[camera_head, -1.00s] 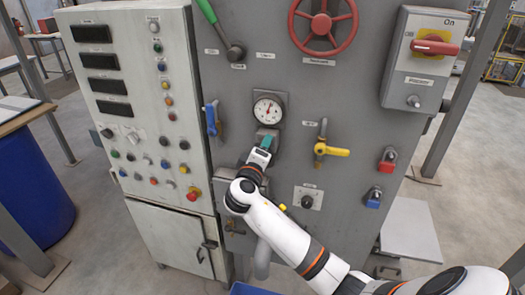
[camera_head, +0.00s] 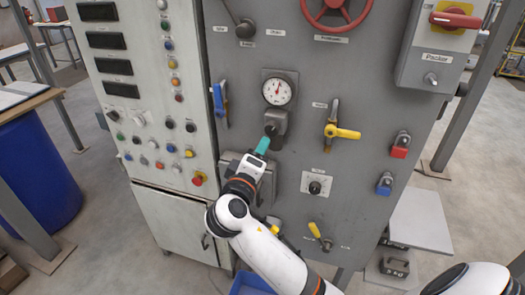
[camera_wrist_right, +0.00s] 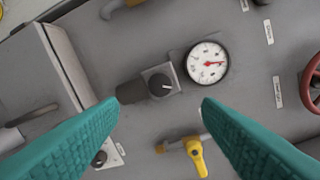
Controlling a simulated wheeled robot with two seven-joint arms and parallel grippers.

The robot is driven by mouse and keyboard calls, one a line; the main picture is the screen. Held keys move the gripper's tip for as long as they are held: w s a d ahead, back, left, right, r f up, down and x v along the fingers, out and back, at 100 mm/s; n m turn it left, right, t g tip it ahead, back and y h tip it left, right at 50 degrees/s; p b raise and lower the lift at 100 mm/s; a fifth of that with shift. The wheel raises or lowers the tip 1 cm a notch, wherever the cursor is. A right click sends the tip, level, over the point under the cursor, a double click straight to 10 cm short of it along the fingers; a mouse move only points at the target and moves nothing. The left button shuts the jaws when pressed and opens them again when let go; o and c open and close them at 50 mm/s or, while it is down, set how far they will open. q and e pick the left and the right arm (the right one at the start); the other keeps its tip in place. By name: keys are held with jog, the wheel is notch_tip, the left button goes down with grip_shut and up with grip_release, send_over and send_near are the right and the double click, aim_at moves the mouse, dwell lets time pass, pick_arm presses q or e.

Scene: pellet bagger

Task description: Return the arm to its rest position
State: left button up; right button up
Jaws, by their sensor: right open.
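My right arm comes in from the lower right in the head view. Its gripper (camera_head: 263,146), with teal fingers, is just below the regulator knob (camera_head: 271,130) under the round gauge (camera_head: 278,91). In the right wrist view the two teal fingers are wide apart, with nothing between them. There the regulator (camera_wrist_right: 160,80) and the gauge (camera_wrist_right: 206,63) lie beyond the fingertips, and the gripper looks clear of them. My left gripper is not in view.
A yellow-handled valve (camera_head: 342,132) is to the right of the gripper, a blue lever (camera_head: 219,102) to its left. A selector knob (camera_head: 315,187) and yellow lever (camera_head: 319,236) are near the forearm. A blue bin (camera_head: 250,285) stands below.

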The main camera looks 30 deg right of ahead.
jog(key=shift+s+a, duration=0.15)
jog(key=shift+s, duration=0.05)
dwell(0.4)
jog(key=w+a+f+n+y+b, duration=0.1)
jog(key=w+f+n+y, duration=0.15)
jog(key=f, duration=0.75)
jog(key=w+a+f+n+y, duration=0.1)
jog(key=f+n+y, duration=0.15)
jog(key=f, duration=0.85)
jog(key=s+a+f+g+y+b, duration=0.15)
jog(key=s+f, duration=0.25)
jog(key=f, duration=0.8)
jog(key=s+a+f+g+y+p, duration=0.1)
jog(key=s+f+g+y, duration=0.3)
jog(key=f, duration=0.8)
jog(key=s+f+m+g+y+b, duration=0.1)
jog(key=s+f+m+g+b, duration=0.15)
jog(key=s+f, duration=1.55)
jog(key=s+f+m+g, duration=0.1)
jog(key=s+f+m, duration=0.1)
jog(key=s, duration=0.9)
jog(key=s+f+m+g+y, duration=0.1)
jog(key=s+f, duration=0.3)
jog(key=s, duration=0.6)
jog(key=shift+s+f+m+g, duration=0.15)
jog(key=shift+s+m+g, duration=0.2)
jog(key=shift+m, duration=0.3)
